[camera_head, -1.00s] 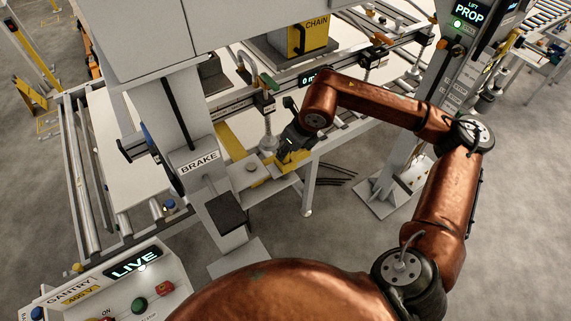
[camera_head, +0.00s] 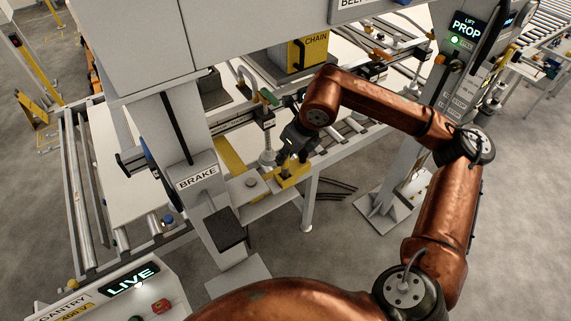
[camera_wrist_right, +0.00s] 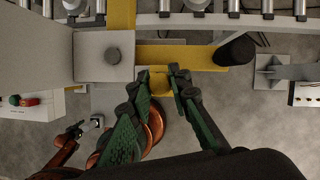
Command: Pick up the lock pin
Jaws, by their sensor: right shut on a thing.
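My right gripper (camera_head: 290,164) is at the yellow bracket (camera_head: 291,177) beside the grey BRAKE post (camera_head: 198,178) in the head view. In the right wrist view, the fingers of my right gripper (camera_wrist_right: 161,80) are close together on a small yellow piece (camera_wrist_right: 161,86), which looks like the lock pin. The fingers hide much of it, and I cannot tell whether it is clear of the yellow bar (camera_wrist_right: 190,55) behind it. A small dark gripper on a copper arm, apparently my left gripper (camera_wrist_right: 80,130), shows at the lower left of the wrist view; its jaws are too small to read.
A conveyor frame with rollers (camera_head: 88,240) runs at the left. A LIVE gantry console (camera_head: 133,281) stands at lower left, and the LIFT PROP column (camera_head: 465,26) at upper right. Floor shows below the bracket.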

